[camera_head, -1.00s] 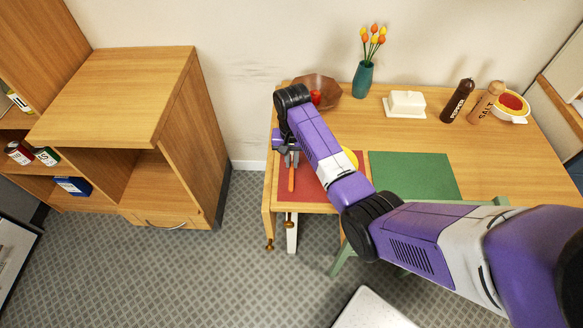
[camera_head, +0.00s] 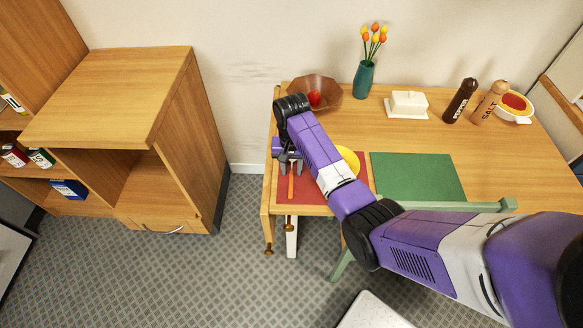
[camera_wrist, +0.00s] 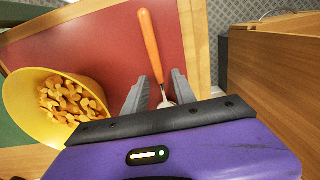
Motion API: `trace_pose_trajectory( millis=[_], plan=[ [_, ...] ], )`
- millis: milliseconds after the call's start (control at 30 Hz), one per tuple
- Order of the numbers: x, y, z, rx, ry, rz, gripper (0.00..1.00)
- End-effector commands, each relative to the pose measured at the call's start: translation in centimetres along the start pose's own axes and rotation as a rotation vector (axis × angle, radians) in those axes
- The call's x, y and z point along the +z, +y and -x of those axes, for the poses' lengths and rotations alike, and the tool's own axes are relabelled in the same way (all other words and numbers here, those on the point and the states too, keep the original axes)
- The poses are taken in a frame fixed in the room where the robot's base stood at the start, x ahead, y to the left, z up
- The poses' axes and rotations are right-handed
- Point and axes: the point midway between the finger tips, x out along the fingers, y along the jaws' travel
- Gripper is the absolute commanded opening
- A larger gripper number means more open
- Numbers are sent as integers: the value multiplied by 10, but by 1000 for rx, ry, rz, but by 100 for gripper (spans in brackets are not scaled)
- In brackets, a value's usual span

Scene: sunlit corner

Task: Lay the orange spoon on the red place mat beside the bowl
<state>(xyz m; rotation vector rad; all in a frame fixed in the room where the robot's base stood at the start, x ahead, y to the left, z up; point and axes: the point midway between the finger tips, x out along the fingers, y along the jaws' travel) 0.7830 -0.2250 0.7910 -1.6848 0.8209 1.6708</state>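The orange spoon (camera_wrist: 151,45) lies on the red place mat (camera_wrist: 95,45), beside the yellow bowl (camera_wrist: 22,108) with brown snack pieces in it. My gripper (camera_wrist: 160,80) is open, with one finger on each side of the spoon near its pale head and gaps between. The head of the spoon is partly hidden by my gripper. In the head view, the spoon's handle (camera_head: 291,186) shows below my gripper (camera_head: 290,162), over the left part of the mat (camera_head: 312,192). The bowl (camera_head: 350,157) is partly hidden behind my arm.
A green mat (camera_head: 415,178) lies to the right on the table (camera_head: 500,165). A brown bowl (camera_head: 327,90) with a red item, a vase of tulips (camera_head: 363,78), a butter dish (camera_head: 407,104), and pepper (camera_head: 460,101) and salt (camera_head: 489,103) mills stand behind. A green chair (camera_head: 440,205) is in front.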

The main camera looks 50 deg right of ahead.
Motion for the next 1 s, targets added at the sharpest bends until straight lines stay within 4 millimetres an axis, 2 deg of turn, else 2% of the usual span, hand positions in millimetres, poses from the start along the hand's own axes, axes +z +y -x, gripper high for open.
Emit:
trace_pose_trajectory(
  millis=[133,267,733,833,1000],
  plan=[
    [0,0,2,0,1,0,32],
    [-1,-1,14,-2,3,0,32],
    [-1,-1,108,-1,3,1,32],
    [0,0,118,0,1,0,32],
    [0,0,123,0,0,0,32]
  ],
)
